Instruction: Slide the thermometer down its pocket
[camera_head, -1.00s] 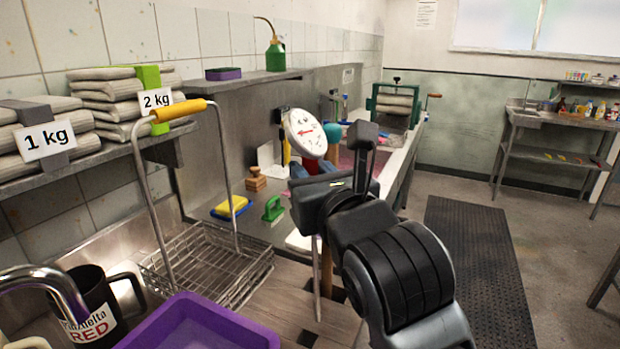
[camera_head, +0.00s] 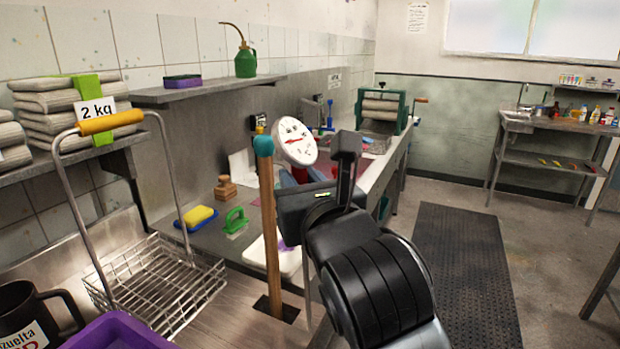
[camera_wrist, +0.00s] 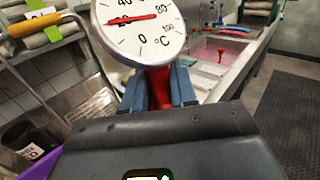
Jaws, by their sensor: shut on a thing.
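The thermometer has a round white dial (camera_head: 295,142) with a red needle. It also shows large at the top of the wrist view (camera_wrist: 140,25). My gripper (camera_wrist: 158,88) is shut on its red neck, with a blue finger on each side. In the head view my gripper (camera_head: 308,174) is partly hidden behind my wrist. The dial is tilted, and a thin grey stem (camera_head: 308,285) hangs below the gripper. I cannot make out the pocket.
A wooden pole (camera_head: 267,215) with a teal tip stands in a dark square opening left of my gripper. A wire basket (camera_head: 155,285) and purple tub (camera_head: 120,335) are at lower left.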

